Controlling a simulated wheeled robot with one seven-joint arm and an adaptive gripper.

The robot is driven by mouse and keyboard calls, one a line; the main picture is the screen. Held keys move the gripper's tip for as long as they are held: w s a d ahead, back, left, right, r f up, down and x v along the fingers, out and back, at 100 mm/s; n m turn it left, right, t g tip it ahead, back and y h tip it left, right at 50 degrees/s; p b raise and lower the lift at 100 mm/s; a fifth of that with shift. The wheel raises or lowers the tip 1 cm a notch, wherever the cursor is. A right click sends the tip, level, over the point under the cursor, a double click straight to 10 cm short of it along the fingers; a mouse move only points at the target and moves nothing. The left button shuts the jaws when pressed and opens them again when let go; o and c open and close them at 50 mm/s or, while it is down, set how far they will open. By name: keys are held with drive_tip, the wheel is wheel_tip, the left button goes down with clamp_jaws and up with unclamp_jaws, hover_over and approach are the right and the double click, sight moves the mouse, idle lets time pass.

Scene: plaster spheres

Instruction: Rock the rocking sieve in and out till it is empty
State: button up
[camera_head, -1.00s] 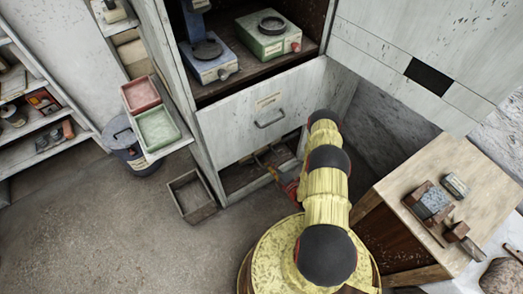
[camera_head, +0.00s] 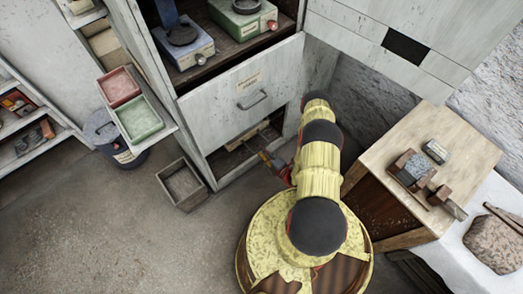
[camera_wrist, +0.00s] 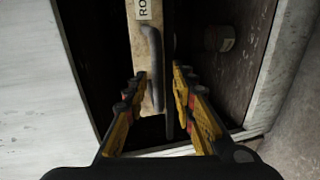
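The rocking sieve shows in the wrist view as a pale wooden front (camera_wrist: 140,45) with a partly visible label starting "RO" and a dark bar handle (camera_wrist: 152,60). It sits in the dark lower opening of the cabinet. In the head view only a pale strip of it (camera_head: 247,138) shows there. My gripper (camera_wrist: 156,78) is open, with its yellow fingers on either side of the handle's lower part and gaps visible. My gripper also shows small in the head view (camera_head: 268,158), at the mouth of the opening. The sieve's contents are hidden.
A jar-like object (camera_wrist: 219,38) lies inside at the right. An empty-looking wooden box (camera_head: 184,185) stands on the floor at the left. A wooden table (camera_head: 400,150) with blocks is at the right. Floor at the front left is clear.

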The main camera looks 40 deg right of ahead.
drive_tip(key=v, duration=0.7)
drive_tip(key=shift+s, duration=0.25)
idle(0.4)
